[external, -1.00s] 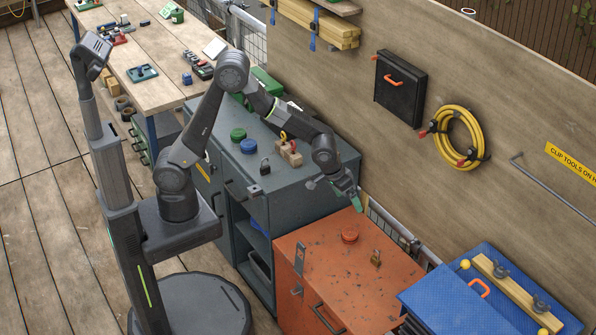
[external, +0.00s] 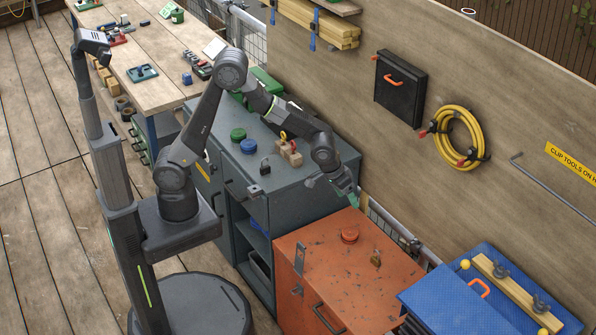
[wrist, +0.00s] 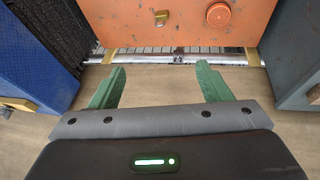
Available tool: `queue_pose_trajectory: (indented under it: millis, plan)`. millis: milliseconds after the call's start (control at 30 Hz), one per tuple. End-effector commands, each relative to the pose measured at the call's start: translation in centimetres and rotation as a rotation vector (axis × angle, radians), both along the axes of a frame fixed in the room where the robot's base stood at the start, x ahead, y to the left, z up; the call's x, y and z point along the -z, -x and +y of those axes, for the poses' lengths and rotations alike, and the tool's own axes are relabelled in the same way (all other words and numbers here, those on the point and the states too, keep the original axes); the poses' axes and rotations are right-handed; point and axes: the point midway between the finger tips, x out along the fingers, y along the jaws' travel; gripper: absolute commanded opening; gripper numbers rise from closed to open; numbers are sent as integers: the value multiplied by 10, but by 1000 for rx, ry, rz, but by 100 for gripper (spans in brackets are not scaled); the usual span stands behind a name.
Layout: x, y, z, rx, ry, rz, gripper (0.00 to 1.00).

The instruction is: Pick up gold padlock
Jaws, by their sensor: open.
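The gold padlock (external: 376,259) stands on top of the orange cabinet (external: 338,282), towards its right side. In the wrist view the gold padlock (wrist: 161,18) shows near the top, on the orange cabinet top (wrist: 185,32). My gripper (external: 345,194) is above the back edge of the cabinets, up and to the left of the padlock and apart from it. In the wrist view my gripper (wrist: 161,82) has its two green fingers spread wide with nothing between them.
A round red knob-like object (external: 349,236) sits on the orange cabinet near the padlock. A grey cabinet (external: 320,180) on the left holds a dark padlock (external: 265,167) and round green and blue pieces. A blue case (external: 440,300) stands at right. The wooden wall (external: 450,75) rises behind.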

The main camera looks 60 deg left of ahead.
Motion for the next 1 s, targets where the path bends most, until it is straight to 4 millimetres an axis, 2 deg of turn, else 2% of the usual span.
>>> queue_pose_trajectory:
  millis: [267,367,467,800,1000]
  plan:
    - [0,0,0,0,0,0,62]
    - [6,-1,-2,0,-3,1,62]
    - [24,-6,-7,-6,-14,3,62]
    - [118,-37,-41,-69,-105,0,62]
    - [158,-53,-57,-124,-155,-18,62]
